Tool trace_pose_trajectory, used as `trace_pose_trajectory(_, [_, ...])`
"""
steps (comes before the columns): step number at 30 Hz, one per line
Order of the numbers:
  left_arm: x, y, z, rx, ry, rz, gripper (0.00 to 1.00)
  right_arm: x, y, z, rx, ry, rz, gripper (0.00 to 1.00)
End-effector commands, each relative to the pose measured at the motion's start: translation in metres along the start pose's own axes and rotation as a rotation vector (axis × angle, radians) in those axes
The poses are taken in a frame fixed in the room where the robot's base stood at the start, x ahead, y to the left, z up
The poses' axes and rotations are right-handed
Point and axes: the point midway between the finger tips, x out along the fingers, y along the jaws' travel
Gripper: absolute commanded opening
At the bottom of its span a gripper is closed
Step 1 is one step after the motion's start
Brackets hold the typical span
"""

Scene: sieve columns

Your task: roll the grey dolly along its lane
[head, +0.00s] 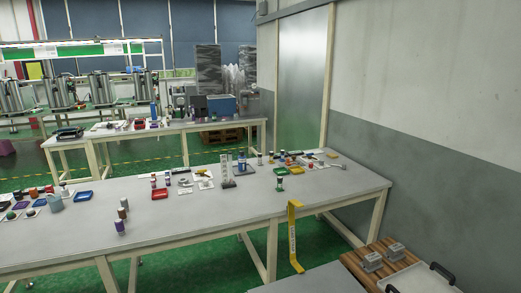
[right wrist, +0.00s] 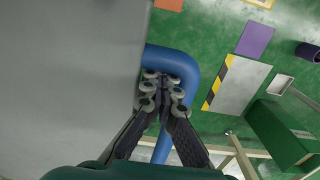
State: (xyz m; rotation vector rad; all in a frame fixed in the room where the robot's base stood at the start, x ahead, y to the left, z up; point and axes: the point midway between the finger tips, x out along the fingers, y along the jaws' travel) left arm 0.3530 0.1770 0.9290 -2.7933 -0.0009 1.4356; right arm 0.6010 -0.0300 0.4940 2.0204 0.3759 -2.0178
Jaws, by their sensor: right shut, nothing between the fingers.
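My right gripper (right wrist: 163,82) is shut and empty in the right wrist view. A thick blue bent tube (right wrist: 180,58) curves around behind its fingertips, beside a large grey flat surface (right wrist: 65,70). I cannot tell whether the fingers touch the tube, or whether tube and surface belong to the grey dolly. In the head view a grey flat top (head: 315,280) shows at the bottom edge; I cannot tell if it is the dolly. My left gripper is not in view.
A long table (head: 270,210) holds bottles and small trays. A yellow upright strip (head: 293,235) stands by its front edge. Brown slats (head: 350,264) with grey blocks (head: 373,262) and a white tray (head: 420,280) are at lower right. A striped-edge panel (right wrist: 236,86) lies on green floor.

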Motion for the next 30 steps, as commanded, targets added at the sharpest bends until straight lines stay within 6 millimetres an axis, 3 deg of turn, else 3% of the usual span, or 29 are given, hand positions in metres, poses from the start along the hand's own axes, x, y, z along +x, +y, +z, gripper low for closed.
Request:
trace_pose_trajectory(5, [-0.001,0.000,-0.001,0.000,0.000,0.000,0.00,-0.003,-0.004,0.000,-0.002,-0.001,-0.003,0.00])
trace_pose_trajectory(30, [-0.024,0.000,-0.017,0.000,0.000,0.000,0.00,-0.073,-0.003,0.000,-0.001,0.000,-0.003,0.00])
